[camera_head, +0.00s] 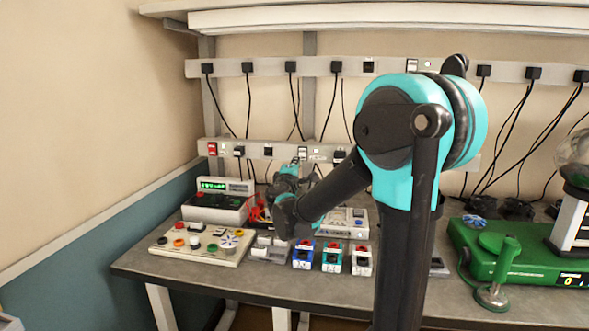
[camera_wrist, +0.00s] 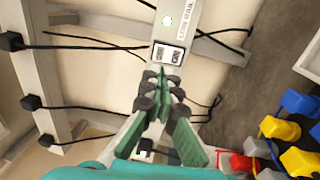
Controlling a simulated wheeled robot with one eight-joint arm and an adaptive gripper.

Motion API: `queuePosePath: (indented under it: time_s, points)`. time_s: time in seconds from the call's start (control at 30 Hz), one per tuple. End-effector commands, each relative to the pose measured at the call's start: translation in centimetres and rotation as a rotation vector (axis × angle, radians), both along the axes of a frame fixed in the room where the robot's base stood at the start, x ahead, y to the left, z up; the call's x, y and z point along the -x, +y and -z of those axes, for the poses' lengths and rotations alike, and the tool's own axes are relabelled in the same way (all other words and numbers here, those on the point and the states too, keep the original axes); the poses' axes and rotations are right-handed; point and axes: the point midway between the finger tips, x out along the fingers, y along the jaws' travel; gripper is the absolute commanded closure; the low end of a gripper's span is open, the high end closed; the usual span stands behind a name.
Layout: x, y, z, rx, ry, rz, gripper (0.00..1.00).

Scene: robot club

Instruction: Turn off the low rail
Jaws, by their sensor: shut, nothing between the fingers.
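The low rail (camera_head: 270,150) is the lower pale power strip on the wall behind the bench. It also runs down the middle of the wrist view (camera_wrist: 182,12), with a printed label beside a round white light. A white rocker switch in a dark frame (camera_wrist: 167,54) sits on it; the same switch seems to show in the head view (camera_head: 302,153). I cannot tell which way its rocker is pressed. My gripper (camera_wrist: 160,76) is shut and empty, its fingertips just short of the switch in the picture; contact is unclear. My arm partly hides the rail in the head view.
An upper rail (camera_head: 270,67) with several black plugs and hanging cables runs above. A red switch (camera_head: 212,149) is at the low rail's left end. A button panel (camera_head: 200,245), a power supply (camera_head: 220,205) and small coloured blocks (camera_head: 331,257) crowd the bench below.

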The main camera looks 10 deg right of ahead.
Motion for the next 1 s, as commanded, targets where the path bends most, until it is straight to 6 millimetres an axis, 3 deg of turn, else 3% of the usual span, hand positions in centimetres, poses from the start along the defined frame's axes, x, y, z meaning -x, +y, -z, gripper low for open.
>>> queuePosePath:
  time_s: [0.2,0.4,1.0]
  points:
    - [-3.8,-1.3,-0.5,0.002,0.000,0.003,1.00]
    - [-5.6,-1.9,-0.7,0.001,0.000,0.002,1.00]
    - [-6.8,-2.2,-1.1,0.000,0.000,0.000,1.00]
